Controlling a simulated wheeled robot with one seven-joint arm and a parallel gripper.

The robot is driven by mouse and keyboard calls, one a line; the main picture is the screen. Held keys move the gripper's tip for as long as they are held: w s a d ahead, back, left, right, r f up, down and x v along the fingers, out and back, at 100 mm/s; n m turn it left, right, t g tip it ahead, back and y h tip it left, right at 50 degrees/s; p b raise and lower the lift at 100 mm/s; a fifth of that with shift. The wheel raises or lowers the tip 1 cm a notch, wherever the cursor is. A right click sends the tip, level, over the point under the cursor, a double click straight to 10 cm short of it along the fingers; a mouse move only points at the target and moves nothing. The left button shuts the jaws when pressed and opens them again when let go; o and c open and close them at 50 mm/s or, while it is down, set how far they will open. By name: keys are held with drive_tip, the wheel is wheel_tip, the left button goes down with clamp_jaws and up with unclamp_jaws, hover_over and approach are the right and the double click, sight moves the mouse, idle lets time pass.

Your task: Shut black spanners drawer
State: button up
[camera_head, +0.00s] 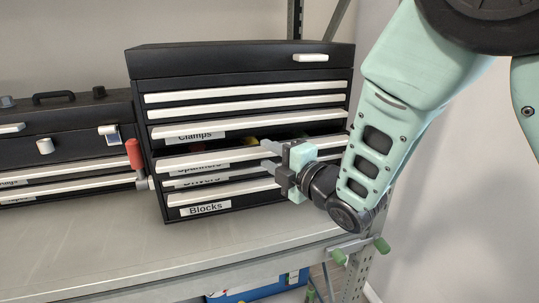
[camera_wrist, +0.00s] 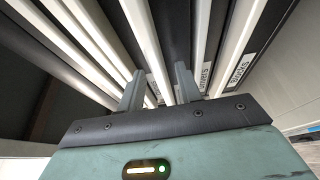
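The black tool cabinet (camera_head: 240,60) stands on the shelf, its drawers fronted by white handle strips. The spanners drawer (camera_head: 210,161) is pulled out; a dark gap with bits of yellow and red contents shows above its front. My gripper (camera_head: 268,156) is at the right part of the spanners drawer front. In the wrist view, the fingers (camera_wrist: 160,78) are apart, with a white strip running between them. I cannot tell whether they touch it. My gripper hides part of the drawer front.
The clamps drawer (camera_head: 240,125) is above and the blocks drawer (camera_head: 235,195) at the bottom. A second black toolbox (camera_head: 60,150) with a red-handled tool (camera_head: 134,154) stands to the left. The grey shelf (camera_head: 100,250) is clear in front. A rack post is at right.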

clamp_jaws()
drive_tip(key=shift+w+a+b, duration=0.3)
drive_tip(key=shift+w+b, duration=0.05)
drive_tip(key=shift+w, duration=0.55)
drive_tip(key=shift+w+a+b, duration=0.25)
drive_tip(key=shift+w+b, duration=0.05)
drive_tip(key=shift+w, duration=0.6)
unclamp_jaws()
drive_tip(key=shift+s, duration=0.1)
drive_tip(key=b+v, duration=0.7)
drive_tip(key=v, duration=0.5)
drive_tip(key=shift+f, duration=0.3)
